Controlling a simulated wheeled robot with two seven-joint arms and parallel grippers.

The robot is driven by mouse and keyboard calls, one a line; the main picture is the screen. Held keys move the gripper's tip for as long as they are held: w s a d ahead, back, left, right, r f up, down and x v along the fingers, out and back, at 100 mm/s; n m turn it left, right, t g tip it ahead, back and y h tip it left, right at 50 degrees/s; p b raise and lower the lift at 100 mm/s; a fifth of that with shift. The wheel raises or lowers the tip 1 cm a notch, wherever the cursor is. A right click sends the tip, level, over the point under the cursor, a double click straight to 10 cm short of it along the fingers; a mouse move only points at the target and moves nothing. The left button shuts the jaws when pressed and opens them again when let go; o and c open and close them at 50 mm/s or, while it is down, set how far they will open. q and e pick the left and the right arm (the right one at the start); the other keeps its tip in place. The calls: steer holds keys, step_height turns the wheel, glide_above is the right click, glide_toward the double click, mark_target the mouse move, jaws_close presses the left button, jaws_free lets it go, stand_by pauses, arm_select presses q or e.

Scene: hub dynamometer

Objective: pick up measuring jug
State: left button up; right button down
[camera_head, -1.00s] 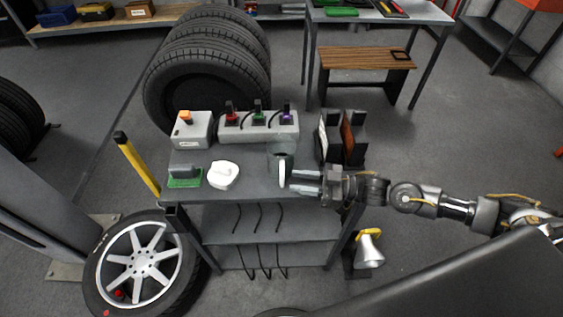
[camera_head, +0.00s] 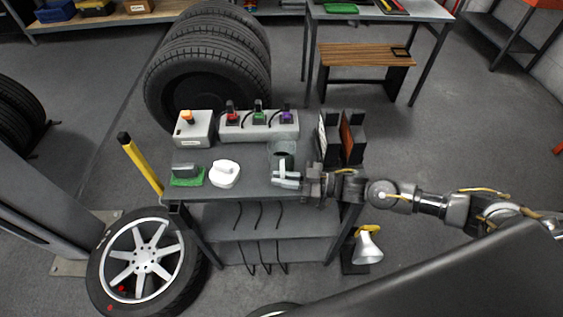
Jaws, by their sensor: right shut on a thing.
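The measuring jug (camera_head: 283,150) is a clear, see-through vessel with a pale handle. It stands upright at the right part of the grey workbench (camera_head: 245,188). My right gripper (camera_head: 286,178) reaches in from the right at the bench's front edge and is shut on the jug's handle, which the fingers mostly hide. Whether the jug's base touches the bench is hard to tell. My left gripper is not in view.
A white rounded object (camera_head: 225,174) and a green pad with a grey block (camera_head: 187,175) lie left of the jug. A grey box with coloured connectors (camera_head: 258,126) stands behind it. Upright folders (camera_head: 342,138) stand close on the right. A yellow post (camera_head: 140,164) rises at the bench's left.

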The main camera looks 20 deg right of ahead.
steer(key=shift+r, duration=0.15)
stand_by(0.3)
steer(key=shift+r+b, duration=0.45)
steer(key=shift+r, duration=0.6)
steer(key=s+d+r+b, duration=0.2)
steer(key=s+d+r, duration=0.3)
steer(key=s+r, duration=0.5)
steer(key=shift+s+r, duration=0.3)
steer(key=shift+s, duration=1.25)
